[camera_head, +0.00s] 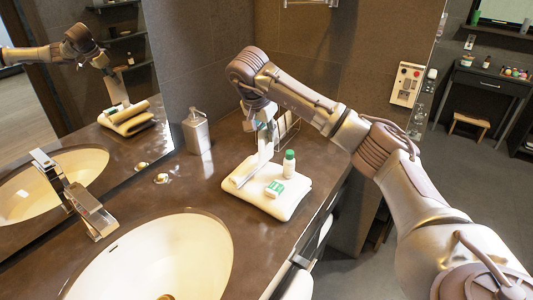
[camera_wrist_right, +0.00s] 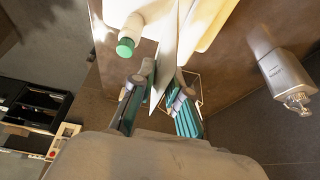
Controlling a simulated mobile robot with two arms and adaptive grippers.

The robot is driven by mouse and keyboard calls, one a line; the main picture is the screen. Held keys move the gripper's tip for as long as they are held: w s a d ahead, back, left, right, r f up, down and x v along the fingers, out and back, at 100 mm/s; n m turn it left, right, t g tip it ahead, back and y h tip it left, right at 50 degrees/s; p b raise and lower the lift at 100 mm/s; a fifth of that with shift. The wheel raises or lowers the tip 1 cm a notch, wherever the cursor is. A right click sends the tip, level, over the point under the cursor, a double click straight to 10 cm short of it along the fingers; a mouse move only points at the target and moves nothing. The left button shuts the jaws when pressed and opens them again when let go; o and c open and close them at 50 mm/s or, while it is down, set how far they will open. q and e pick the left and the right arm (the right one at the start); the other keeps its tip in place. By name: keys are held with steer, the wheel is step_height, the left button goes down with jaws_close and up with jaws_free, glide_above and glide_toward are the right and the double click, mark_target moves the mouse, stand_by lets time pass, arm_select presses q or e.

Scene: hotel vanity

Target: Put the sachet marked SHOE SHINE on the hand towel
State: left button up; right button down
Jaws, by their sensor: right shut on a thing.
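The hand towel (camera_head: 284,209) is white and folded, lying on the brown counter. My right gripper (camera_head: 264,132) is above its back edge, pointing down. It is shut on a thin pale sachet (camera_head: 265,152); in the right wrist view the sachet (camera_wrist_right: 167,55) stands nearly edge-on between the fingers (camera_wrist_right: 160,92). Its lower end is at or just over the towel; I cannot tell if they touch. Its marking cannot be read. My left gripper is not in view.
A wire rack (camera_head: 287,128) stands behind the gripper. A metal soap dispenser (camera_head: 196,132) is left of the towel. The basin (camera_head: 150,262) and tap (camera_head: 92,216) are at the front left. The mirror (camera_head: 95,85) repeats my arm and the towel. The counter's right edge is close to the towel.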

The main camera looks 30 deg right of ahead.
mark_target(267, 161)
steer(key=shift+f, duration=0.9)
step_height(267, 161, down, 4)
steer(key=shift+r+p, duration=0.25)
steer(key=shift+p, duration=0.2)
steer(key=shift+f, duration=0.15)
steer(key=c, duration=1.1)
jaws_free()
steer(key=shift+c, duration=0.2)
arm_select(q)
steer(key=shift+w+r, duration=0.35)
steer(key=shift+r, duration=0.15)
